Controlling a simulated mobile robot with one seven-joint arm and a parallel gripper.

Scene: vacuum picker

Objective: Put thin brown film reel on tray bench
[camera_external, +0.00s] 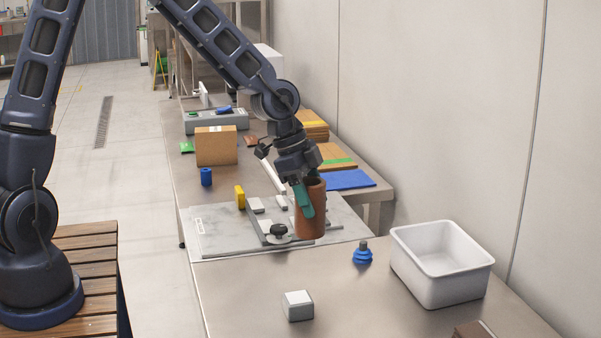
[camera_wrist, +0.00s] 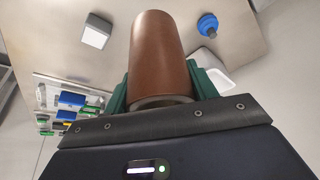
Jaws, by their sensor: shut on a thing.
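The brown film reel (camera_external: 312,212) is a tall brown cylinder. My gripper (camera_external: 305,198) has its green fingers shut on it, one on either side. In the external view the reel is upright, over the near edge of the grey board on the bench (camera_external: 225,275). I cannot tell whether its lower end touches anything. In the wrist view the reel (camera_wrist: 160,55) fills the middle, between the green fingers (camera_wrist: 160,90). Which surface is the tray bench is not clear from the pictures.
On the near bench stand a white bin (camera_external: 440,262), a blue suction cup (camera_external: 362,254) and a small grey-white block (camera_external: 298,306). A black knob (camera_external: 279,231) is by the reel. Behind are a cardboard box (camera_external: 216,146) and a blue sheet (camera_external: 347,180). The near bench's left part is clear.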

